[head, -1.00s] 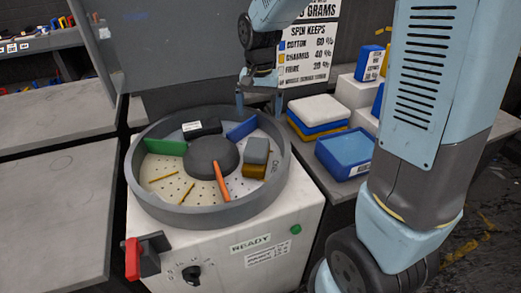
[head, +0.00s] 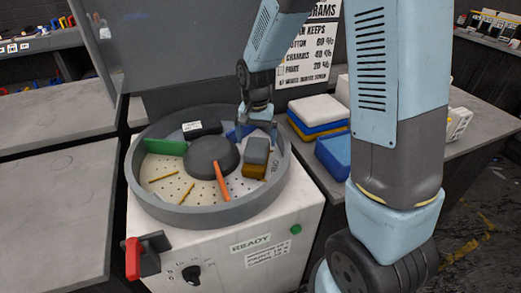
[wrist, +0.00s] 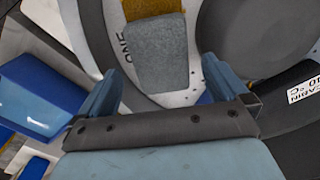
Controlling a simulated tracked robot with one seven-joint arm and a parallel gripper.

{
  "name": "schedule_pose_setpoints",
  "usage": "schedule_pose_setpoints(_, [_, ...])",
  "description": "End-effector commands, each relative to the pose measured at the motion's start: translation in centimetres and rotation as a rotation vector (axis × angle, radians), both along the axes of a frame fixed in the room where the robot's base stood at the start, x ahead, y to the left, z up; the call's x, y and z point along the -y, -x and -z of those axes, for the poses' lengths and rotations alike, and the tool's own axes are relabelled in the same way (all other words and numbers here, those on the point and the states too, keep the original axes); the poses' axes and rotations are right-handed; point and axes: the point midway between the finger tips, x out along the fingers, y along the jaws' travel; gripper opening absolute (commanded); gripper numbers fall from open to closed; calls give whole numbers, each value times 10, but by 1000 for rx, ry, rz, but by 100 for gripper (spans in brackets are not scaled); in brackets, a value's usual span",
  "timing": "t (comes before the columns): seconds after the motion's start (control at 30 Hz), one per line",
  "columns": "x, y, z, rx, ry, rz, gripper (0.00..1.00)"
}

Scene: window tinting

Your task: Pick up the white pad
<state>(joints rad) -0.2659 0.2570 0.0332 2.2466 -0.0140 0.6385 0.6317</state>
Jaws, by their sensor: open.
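The white pad (head: 318,108) lies on top of a stack, over a blue pad (head: 318,130) and a yellow one, on the bench to the right of the round drum. My gripper (head: 258,132) is open and empty, pointing down over the right part of the drum, left of the stack. In the wrist view its two fingers (wrist: 158,88) stand wide apart. Between and beyond them is a grey pad (wrist: 158,58) on a yellow-brown pad (wrist: 152,12), inside the drum. I cannot identify the white pad surely in the wrist view.
Grey tables at left are clear.

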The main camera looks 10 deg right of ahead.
Motion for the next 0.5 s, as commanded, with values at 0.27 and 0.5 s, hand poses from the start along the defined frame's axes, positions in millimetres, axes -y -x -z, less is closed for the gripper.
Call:
schedule_pose_setpoints(0.27, [0,-4,35,-2,0,0,100])
schedule_pose_setpoints(0.5, [0,-5,44,0,0,1,100])
